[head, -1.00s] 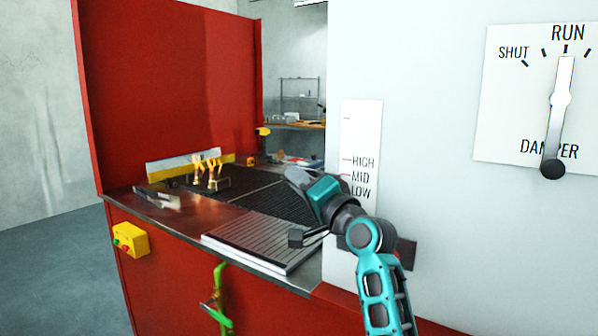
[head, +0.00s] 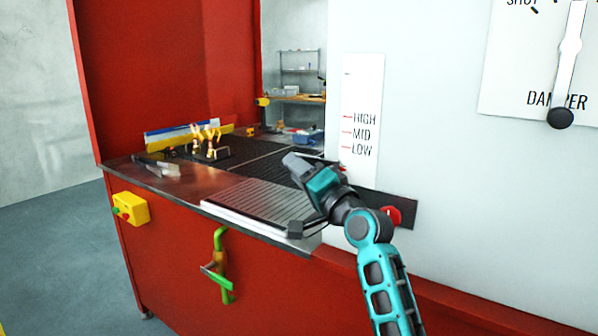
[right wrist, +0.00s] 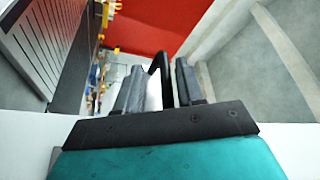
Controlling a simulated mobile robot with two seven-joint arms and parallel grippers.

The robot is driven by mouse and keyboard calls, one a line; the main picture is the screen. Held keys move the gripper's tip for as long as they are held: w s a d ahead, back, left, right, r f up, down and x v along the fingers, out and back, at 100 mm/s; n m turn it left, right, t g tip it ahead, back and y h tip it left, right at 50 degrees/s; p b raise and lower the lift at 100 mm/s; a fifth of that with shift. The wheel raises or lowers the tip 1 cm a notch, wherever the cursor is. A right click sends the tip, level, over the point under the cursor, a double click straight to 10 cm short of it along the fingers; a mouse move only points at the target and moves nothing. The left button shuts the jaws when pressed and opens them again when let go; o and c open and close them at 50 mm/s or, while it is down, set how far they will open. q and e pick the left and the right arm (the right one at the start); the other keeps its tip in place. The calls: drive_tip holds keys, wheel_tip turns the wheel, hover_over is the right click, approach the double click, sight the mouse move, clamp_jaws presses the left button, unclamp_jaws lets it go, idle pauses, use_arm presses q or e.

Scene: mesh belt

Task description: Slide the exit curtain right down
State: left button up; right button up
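The exit curtain cannot be made out clearly in either view. A dark curved bar, perhaps its handle (right wrist: 162,68), rises between the fingers of my right gripper (right wrist: 158,88) in the right wrist view. The fingers stand apart, with a pale strip and a gap beside the bar. I cannot tell whether the bar touches the right finger. In the head view the right gripper (head: 299,164) is above the belt, left of and below the white scale plate (head: 362,90) marked HIGH, MID, LOW. My left gripper is out of view.
A slatted dark mesh belt (head: 262,198) runs through the red housing (head: 170,70). A green handle (head: 220,240) and a yellow button box (head: 130,208) are on the front. A red knob (head: 391,216) sits beside my arm. A damper lever (head: 569,50) is at upper right.

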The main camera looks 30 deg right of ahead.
use_arm(q)
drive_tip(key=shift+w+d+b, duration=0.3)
drive_tip(key=shift+b, duration=0.2)
use_arm(e)
drive_tip(key=v, duration=1.3)
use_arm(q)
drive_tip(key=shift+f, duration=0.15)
